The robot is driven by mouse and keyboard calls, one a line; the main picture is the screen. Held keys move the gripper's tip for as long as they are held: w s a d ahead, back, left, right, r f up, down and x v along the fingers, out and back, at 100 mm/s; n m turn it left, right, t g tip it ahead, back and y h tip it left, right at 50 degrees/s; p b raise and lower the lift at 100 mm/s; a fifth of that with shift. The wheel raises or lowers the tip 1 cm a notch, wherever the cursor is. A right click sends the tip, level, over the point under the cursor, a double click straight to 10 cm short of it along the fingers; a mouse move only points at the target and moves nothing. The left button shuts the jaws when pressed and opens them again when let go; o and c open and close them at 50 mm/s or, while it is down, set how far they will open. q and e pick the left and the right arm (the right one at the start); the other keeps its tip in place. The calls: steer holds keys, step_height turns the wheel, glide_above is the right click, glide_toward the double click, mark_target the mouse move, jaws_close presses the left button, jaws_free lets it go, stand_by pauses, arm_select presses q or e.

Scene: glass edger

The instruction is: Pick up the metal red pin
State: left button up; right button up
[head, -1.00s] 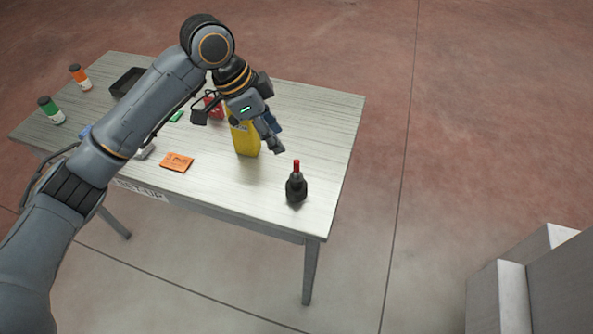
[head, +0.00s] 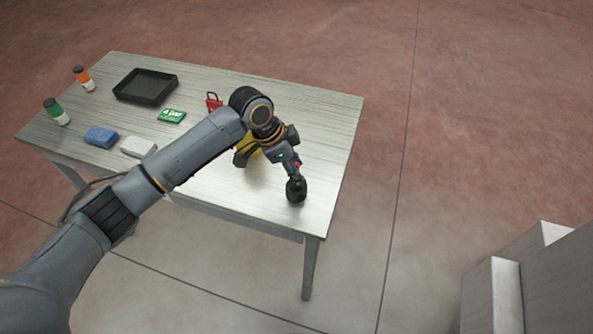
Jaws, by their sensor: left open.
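The metal red pin (head: 298,165) stands upright in a dark, rounded holder (head: 296,190) near the front right corner of the table. Only a small bit of red shows, because my left gripper (head: 293,174) covers most of it. The left gripper points down at the pin, right at the top of the holder. It is open, with its fingers at the pin; I cannot tell whether they touch it. My right gripper is not in view.
The table (head: 222,190) also holds a black tray (head: 146,87), a green packet (head: 171,116), a blue block (head: 101,136), a white block (head: 138,147), two bottles (head: 57,112) and a red item (head: 213,102). A yellow object (head: 254,150) is mostly hidden behind my arm.

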arm_select(q)
jaws_close()
stand_by(0.3)
